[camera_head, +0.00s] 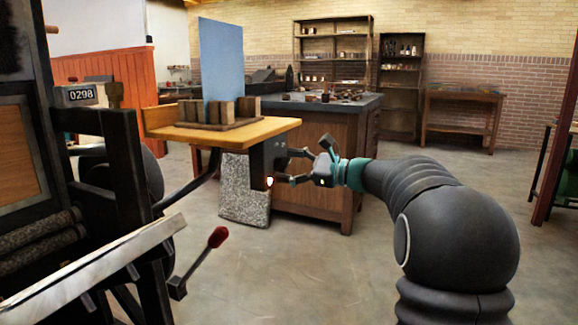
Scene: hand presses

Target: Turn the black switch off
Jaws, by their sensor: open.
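A dark upright panel (258,168) hangs under the front right edge of a small wooden shelf (270,126). A small bright spot (269,181) shows low on the panel. The black switch itself is too small and dark to make out against the panel and my fingers. My gripper (288,167) is open and points left, with its fingertips close to the panel's right side. I cannot tell whether a fingertip touches anything. Nothing shows held between the fingers.
A black hand press (120,160) stands at the left, with a red-knobbed lever (217,238) sticking out low. A blue sheet (221,60) and wooden blocks (245,106) stand on the shelf. A speckled slab (243,197) leans behind, by a workbench (318,180). Floor at the centre is clear.

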